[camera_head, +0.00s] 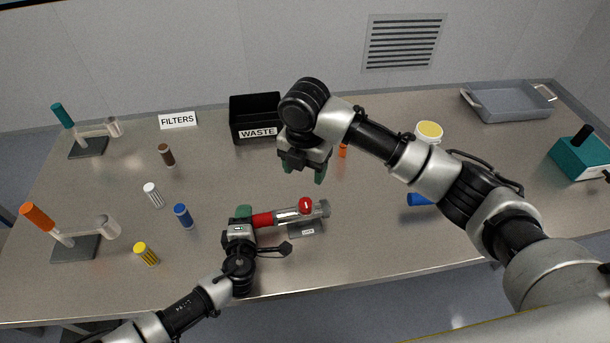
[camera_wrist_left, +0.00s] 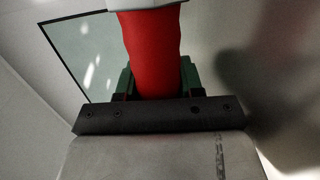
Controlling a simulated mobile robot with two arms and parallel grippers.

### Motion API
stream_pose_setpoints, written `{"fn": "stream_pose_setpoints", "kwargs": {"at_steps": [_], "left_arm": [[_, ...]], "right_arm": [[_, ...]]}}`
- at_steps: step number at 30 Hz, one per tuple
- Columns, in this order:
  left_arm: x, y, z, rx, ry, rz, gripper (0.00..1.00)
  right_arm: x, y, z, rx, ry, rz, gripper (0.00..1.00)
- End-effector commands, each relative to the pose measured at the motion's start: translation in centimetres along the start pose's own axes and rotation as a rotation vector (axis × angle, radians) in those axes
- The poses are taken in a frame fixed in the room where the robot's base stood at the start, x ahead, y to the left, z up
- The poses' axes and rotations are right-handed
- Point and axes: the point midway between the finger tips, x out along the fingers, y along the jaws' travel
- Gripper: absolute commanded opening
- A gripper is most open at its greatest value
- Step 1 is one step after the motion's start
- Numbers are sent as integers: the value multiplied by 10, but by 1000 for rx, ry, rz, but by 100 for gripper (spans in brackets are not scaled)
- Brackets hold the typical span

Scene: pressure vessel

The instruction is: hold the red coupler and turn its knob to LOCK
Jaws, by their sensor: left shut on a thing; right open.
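The red coupler (camera_head: 263,220) lies level at the middle front of the table, joined to a silver cylinder (camera_head: 290,214) on a small dark stand (camera_head: 308,229). A round red knob (camera_head: 305,205) sits on top of the silver part. My left gripper (camera_head: 244,213) is shut on the coupler's red end. In the left wrist view the red body (camera_wrist_left: 152,50) passes between the green fingers (camera_wrist_left: 155,80). My right gripper (camera_head: 304,175) is open and empty, above and behind the knob, fingers pointing down. The knob's markings are too small to read.
A grey tray (camera_head: 500,103) and teal box (camera_head: 580,157) are at right.

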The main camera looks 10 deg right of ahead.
Motion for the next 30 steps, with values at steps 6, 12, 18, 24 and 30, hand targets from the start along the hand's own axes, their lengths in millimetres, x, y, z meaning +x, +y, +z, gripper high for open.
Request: {"fn": "stream_pose_setpoints", "kwargs": {"at_steps": [6,12,18,24,30], "left_arm": [[0,-2,0,3,0,-3,3],[0,-2,0,3,0,-3,48],[0,-1,0,2,0,-1,67],[-1,0,0,1,0,-1,67],[-21,-2,0,0,-2,-2,67]], "right_arm": [[0,0,0,0,0,0,61],[0,0,0,0,0,0,61],[0,0,0,0,0,0,61],[0,0,0,0,0,0,61],[0,0,0,0,0,0,61]]}}
